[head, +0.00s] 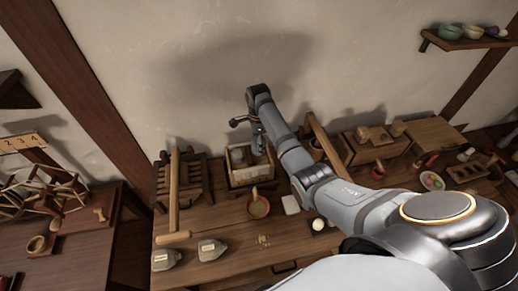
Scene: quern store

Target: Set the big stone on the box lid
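My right arm reaches across the table from the lower right. Its gripper (259,149) points down at the right part of an open wooden box (247,175) by the wall. The fingertips are small and partly lost against the box's pale grey contents, so I cannot tell what they touch. Two grey, labelled, stone-like pieces, one at left (165,260) and one beside it (210,250), lie at the table's front left. I cannot tell which thing is the big stone. A wooden chest (375,149) with a flat top stands at the back right. My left gripper is out of view.
Wooden blocks (363,134) rest on the chest. My arm hides the middle right.

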